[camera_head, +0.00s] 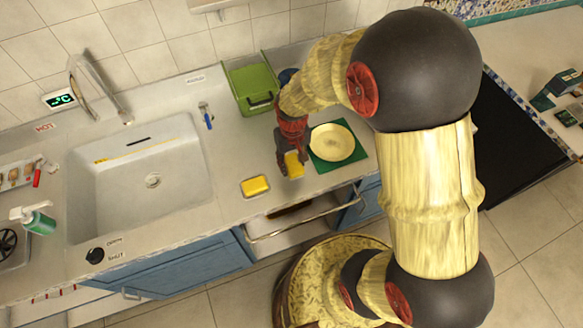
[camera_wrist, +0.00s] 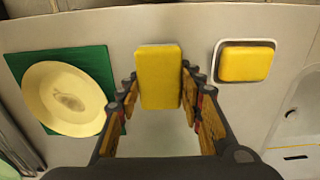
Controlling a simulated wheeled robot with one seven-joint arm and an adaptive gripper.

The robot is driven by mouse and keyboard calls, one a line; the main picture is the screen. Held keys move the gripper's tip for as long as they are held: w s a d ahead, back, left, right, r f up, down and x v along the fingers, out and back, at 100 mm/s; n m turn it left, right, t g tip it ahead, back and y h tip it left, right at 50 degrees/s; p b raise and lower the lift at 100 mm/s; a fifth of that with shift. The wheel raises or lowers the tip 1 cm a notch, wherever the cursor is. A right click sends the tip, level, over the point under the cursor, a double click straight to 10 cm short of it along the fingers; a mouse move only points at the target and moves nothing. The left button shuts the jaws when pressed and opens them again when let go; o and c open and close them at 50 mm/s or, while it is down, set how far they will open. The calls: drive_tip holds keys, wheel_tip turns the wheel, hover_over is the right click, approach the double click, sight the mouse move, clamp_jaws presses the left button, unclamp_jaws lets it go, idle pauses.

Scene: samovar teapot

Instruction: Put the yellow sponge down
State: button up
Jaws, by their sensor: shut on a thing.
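A yellow sponge (camera_head: 294,165) is held between the fingers of my gripper (camera_head: 288,162), over the counter near its front edge. In the wrist view the sponge (camera_wrist: 160,75) stands between the two fingers of the gripper (camera_wrist: 160,88), its long side running away from the palm. I cannot tell whether it touches the counter. A second yellow sponge (camera_head: 255,186) lies to the left in a shallow pale dish; it shows at the right in the wrist view (camera_wrist: 245,63).
A cream plate (camera_head: 332,142) sits on a green mat (camera_head: 321,164) to the right. A green box (camera_head: 253,82) stands behind. The white sink (camera_head: 153,210) is at the left, with free counter before it. A drawer with a bar handle (camera_head: 300,219) stands open below the counter.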

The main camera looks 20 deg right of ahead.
sight(292, 170)
drive_tip(key=shift+w+f+b, duration=0.15)
drive_tip(key=shift+f+b, duration=0.05)
drive_tip(key=shift+f, duration=0.75)
drive_tip(key=shift+w+f+b, duration=0.15)
drive_tip(key=shift+f+b, duration=0.05)
drive_tip(key=shift+f, duration=0.75)
drive_tip(key=shift+s+f+b, duration=0.2)
drive_tip(key=shift+f+b, duration=0.1)
drive_tip(key=shift+f, duration=0.2)
drive_tip(key=o, duration=0.7)
drive_tip(key=shift+s, duration=0.1)
drive_tip(key=o, duration=0.4)
drive_tip(key=shift+f, duration=0.25)
drive_tip(key=shift+r, duration=0.2)
